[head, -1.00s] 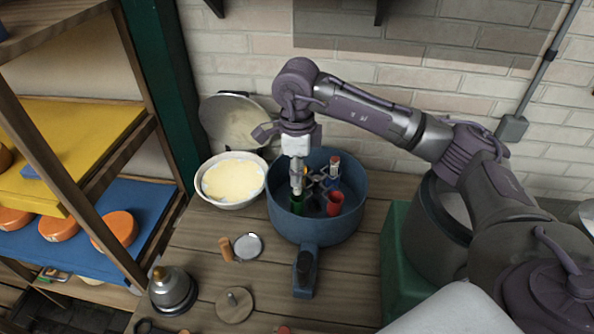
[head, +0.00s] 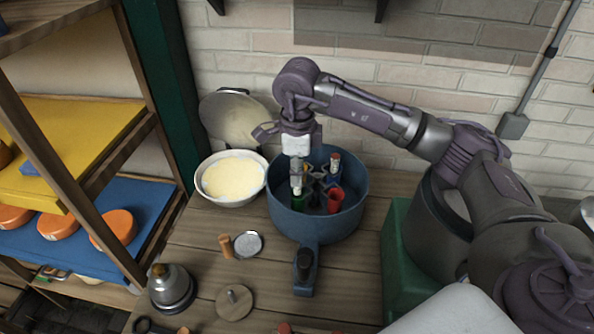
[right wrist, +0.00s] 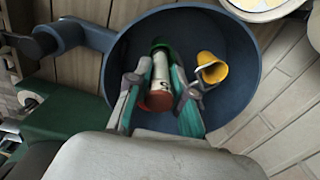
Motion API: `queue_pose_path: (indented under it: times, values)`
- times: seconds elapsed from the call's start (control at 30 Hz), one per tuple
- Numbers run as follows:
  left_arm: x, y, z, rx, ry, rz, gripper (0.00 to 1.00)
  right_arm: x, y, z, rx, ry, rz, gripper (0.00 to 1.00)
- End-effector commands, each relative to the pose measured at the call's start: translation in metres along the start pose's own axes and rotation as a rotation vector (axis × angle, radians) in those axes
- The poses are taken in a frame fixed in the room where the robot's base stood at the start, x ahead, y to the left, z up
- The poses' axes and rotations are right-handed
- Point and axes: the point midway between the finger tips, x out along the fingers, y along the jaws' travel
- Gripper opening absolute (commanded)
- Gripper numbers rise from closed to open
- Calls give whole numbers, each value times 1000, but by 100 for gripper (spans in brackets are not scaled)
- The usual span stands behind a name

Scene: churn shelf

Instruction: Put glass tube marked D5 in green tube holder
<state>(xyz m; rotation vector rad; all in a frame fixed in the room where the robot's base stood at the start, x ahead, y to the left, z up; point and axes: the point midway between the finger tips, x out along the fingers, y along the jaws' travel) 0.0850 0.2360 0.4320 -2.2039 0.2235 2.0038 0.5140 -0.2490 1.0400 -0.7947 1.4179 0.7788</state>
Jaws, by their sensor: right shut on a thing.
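My right gripper (head: 297,181) points down into the blue pot, shut on a glass tube (right wrist: 161,76) with a red-brown cap. A dark mark shows on the tube, but I cannot read it fully. The tube's lower end is at the green tube holder (head: 298,202), which also shows in the right wrist view (right wrist: 160,47). The tube lines up with this holder and seems to enter it; how deep is hidden. My left gripper is not in view.
In the pot (head: 276,212) are also a red holder (head: 335,200), a yellow holder (right wrist: 210,69) and another red-capped tube (head: 335,160). The pot wall surrounds the gripper. A bowl (head: 233,203) stands to the left; shelves are at far left.

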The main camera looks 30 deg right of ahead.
Motion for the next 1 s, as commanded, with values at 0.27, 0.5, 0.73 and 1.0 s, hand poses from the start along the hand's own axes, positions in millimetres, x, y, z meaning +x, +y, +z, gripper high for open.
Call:
queue_pose_path:
  times: [0.27,0.5,0.73,1.0]
  values:
    - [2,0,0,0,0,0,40,5,2,1,-3,3,7,0]
    - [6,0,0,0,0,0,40,10,2,1,-4,4,8,0]
    - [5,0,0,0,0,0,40,9,3,1,-5,4,9,51]
    - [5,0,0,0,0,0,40,10,3,1,-5,4,9,66]
